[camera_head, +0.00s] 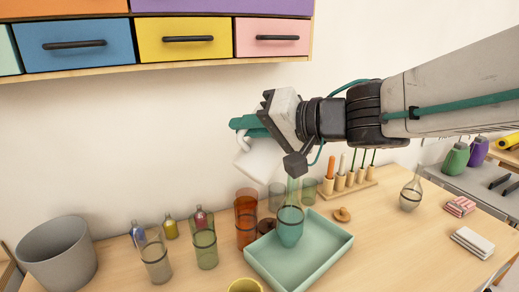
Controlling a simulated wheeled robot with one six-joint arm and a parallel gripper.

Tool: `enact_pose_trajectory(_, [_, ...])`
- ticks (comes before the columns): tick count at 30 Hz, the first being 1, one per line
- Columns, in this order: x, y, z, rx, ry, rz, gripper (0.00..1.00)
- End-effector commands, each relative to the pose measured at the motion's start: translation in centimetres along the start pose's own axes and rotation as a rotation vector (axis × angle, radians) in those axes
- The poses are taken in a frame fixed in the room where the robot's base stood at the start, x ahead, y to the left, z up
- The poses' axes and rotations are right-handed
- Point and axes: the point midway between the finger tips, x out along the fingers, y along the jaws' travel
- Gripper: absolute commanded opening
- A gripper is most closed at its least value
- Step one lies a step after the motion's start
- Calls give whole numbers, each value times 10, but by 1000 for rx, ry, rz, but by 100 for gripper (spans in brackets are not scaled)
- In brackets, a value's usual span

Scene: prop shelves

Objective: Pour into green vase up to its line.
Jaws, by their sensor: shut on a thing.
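My gripper (251,124) is shut on a white jug (262,160), at its handle side. The jug is held in the air, tilted, above the tray. The green vase (290,229) stands upright in a pale green tray (318,253), below and a little right of the jug. It has a narrow clear neck, a wider teal lower body and a dark line around it. The wrist's lower part hides some of the space between jug and vase. I cannot tell whether a stream is falling or exactly where the level stands.
Glasses in orange (246,205), olive (205,248) and clear (155,258) stand left of the tray. A grey bin (57,254) is at far left. A rack of pegs (348,184) is behind. A clear flask (411,193) and folded cloths (472,242) are right. Drawers (75,45) hang above.

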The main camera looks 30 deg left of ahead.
Motion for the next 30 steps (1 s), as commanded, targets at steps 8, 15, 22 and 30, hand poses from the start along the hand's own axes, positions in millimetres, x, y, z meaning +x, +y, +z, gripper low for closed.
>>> enact_pose_trajectory(8, [0, -1, -1, -1, 1, -1, 0])
enact_pose_trajectory(15, [1, -1, 1, -34, 1, 12, 0])
enact_pose_trajectory(22, [3, 0, 7, -150, 2, 62, 0])
enact_pose_trajectory(30, [5, 4, 11, -229, 1, 94, 0])
